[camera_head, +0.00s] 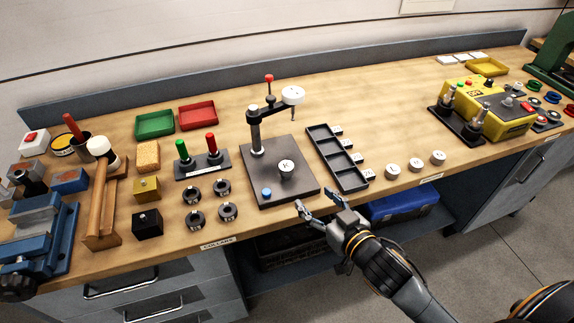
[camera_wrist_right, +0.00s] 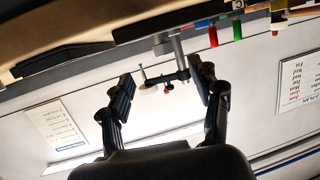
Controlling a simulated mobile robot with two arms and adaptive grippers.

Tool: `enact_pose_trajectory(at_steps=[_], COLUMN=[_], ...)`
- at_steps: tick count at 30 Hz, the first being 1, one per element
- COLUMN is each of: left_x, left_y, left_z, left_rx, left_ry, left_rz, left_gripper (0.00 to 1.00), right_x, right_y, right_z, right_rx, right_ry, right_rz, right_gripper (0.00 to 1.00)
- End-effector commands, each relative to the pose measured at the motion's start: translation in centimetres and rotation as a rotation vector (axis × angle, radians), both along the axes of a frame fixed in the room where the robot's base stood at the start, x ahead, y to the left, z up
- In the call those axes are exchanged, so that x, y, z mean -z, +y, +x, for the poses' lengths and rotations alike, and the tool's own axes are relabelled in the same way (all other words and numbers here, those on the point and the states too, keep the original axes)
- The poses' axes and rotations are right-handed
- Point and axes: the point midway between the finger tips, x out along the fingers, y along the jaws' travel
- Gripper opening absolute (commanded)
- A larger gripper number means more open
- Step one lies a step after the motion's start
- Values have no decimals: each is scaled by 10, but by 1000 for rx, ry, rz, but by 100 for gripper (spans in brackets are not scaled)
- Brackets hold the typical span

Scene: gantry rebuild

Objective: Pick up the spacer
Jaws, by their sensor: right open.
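No part carries a readable spacer mark. Three short white round pieces (camera_head: 415,165) stand in a row near the front edge of the bench, right of the dark compartment tray, by a label I cannot read. My right gripper (camera_head: 313,198) is at the bench's front edge, left of these pieces and in front of the grey plate. It is open and empty. In the right wrist view its two fingers (camera_wrist_right: 163,90) are apart, with the fixture's post and arm beyond them. My left gripper is not in view.
The dark compartment tray (camera_head: 318,129) and the grey plate (camera_head: 257,190) with its tall post and arm stand behind my right gripper. Several dark collars (camera_head: 194,219) lie to the left. A yellow case (camera_head: 510,121) stands at the right. Bare wood lies behind the white pieces.

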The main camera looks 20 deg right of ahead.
Motion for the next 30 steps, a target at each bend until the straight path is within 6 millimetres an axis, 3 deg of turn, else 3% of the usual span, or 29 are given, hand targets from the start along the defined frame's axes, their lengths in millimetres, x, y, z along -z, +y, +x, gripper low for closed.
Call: enact_pose_trajectory(at_steps=[5, 15, 23, 30], left_x=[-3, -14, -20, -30], left_y=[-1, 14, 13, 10], left_z=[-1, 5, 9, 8], left_rx=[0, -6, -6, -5], left_ry=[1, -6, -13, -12], left_rz=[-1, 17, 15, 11], left_gripper=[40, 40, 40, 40], right_x=[-5, 8, 11, 18], right_y=[6, 20, 23, 28], right_z=[18, 76, 95, 128], right_rx=[-24, -22, -23, -22], right_ry=[-38, -35, -35, -34], right_rz=[13, 13, 11, 11], right_gripper=[64, 64, 64, 64])
